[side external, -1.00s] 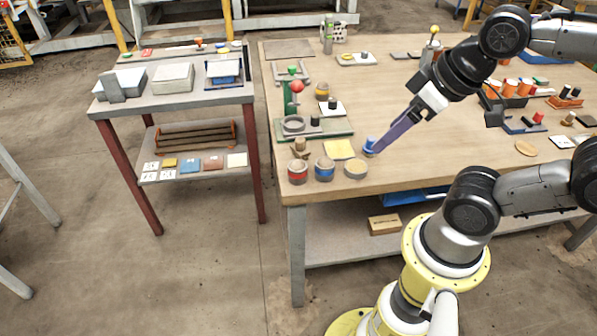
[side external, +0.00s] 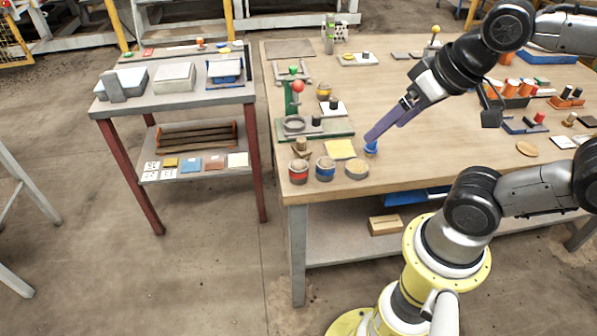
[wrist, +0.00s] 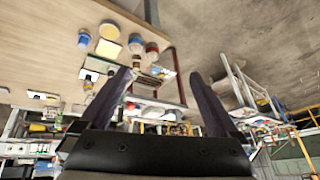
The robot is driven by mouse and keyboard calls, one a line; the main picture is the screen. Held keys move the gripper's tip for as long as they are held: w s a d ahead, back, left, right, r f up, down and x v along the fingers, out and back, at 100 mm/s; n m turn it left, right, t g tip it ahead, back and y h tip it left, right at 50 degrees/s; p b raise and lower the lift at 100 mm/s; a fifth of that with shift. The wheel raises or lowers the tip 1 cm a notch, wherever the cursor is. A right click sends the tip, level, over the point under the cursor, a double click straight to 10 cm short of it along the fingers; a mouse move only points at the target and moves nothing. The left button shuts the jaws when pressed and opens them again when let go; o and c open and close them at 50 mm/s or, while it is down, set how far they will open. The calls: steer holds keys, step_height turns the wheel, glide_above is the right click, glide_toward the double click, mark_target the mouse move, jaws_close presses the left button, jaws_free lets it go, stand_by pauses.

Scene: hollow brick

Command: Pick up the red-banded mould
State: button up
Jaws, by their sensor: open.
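The red-banded mould (side external: 298,172), a small round pot with a red band, stands upright near the table's front left corner. It also shows in the wrist view (wrist: 152,50), at the table edge.
A small blue-topped object (side external: 371,147) sits just below my fingertips. A yellow pad (side external: 340,149) and a green press on a baseplate (side external: 340,128) stand behind the moulds. A grey side bench (side external: 175,100) stands left.

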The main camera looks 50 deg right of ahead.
steer(key=w+r+m, duration=0.2)
steer(key=w+m, duration=0.2)
steer(key=m+g, duration=0.5)
steer(key=m, duration=0.5)
glide_above(298, 165)
step_height(298, 165, down, 12)
steer(key=shift+g, duration=0.4)
steer(key=f, duration=1)
steer(key=shift+s+d, duration=0.15)
steer(key=shift+d, duration=0.2)
steer(key=shift+a+f, duration=0.15)
steer(key=shift+f, duration=1.35)
steer(key=shift+a+f, duration=0.15)
steer(key=shift+f, duration=1.3)
jaws_close()
